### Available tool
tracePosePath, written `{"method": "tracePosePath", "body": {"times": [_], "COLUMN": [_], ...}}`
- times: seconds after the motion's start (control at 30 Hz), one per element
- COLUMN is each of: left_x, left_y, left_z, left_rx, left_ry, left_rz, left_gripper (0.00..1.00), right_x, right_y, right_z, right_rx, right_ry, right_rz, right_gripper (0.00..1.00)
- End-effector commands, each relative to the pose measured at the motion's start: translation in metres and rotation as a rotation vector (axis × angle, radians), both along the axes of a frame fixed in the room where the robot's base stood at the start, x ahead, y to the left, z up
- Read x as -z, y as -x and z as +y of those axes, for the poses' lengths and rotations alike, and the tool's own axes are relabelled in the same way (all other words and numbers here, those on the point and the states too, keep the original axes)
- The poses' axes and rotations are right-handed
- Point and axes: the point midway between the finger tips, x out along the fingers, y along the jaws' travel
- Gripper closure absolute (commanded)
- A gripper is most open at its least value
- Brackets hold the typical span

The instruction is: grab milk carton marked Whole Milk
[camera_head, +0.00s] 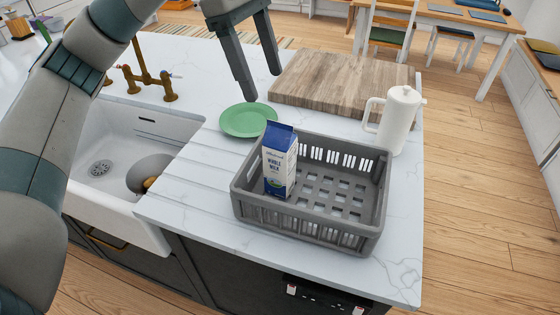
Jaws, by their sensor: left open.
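The milk carton (279,165) is white with a dark blue gabled top and reads Whole Milk. It stands upright inside the left part of a grey plastic basket (305,232) on the white counter. My left gripper (262,88) hangs from the top of the view, open and empty, with its fingers pointing down. In the picture it is above the carton and apart from it, near the green plate and the wooden board. My right gripper is out of view.
A green plate (246,120) lies behind the basket. A wooden board (335,82) is at the back, and a white jug (399,120) stands at the right. A sink (110,190) with a brass tap (150,84) is at the left. The counter's front right is clear.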

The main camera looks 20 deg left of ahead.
Motion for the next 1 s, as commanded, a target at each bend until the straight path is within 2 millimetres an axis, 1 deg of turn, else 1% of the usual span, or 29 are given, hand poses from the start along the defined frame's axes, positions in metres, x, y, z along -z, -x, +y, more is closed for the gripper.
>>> {"method": "tracePosePath", "body": {"times": [0.17, 0.4, 0.6, 0.7, 0.8, 1.0], "left_x": [0.021, 0.062, 0.093, 0.102, 0.107, 0.108], "left_y": [0.002, 0.004, 0.004, 0.004, 0.004, 0.004], "left_z": [-0.007, -0.020, -0.029, -0.032, -0.033, -0.033], "left_rx": [0.002, 0.002, 0.002, 0.002, 0.002, 0.002], "left_ry": [-0.001, -0.001, 0.001, 0.001, 0.001, 0.001], "left_rz": [0.003, 0.004, 0.004, 0.002, 0.000, 0.000], "left_gripper": [0.30, 0.30, 0.30, 0.30, 0.30, 0.30], "right_x": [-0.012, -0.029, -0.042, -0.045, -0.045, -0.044], "right_y": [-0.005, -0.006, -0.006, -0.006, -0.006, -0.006], "right_z": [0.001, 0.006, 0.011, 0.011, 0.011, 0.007], "right_rx": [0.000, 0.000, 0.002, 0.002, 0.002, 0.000], "right_ry": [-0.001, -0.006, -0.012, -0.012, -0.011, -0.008], "right_rz": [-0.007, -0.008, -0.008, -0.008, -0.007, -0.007], "right_gripper": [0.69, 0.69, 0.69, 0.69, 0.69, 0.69]}}
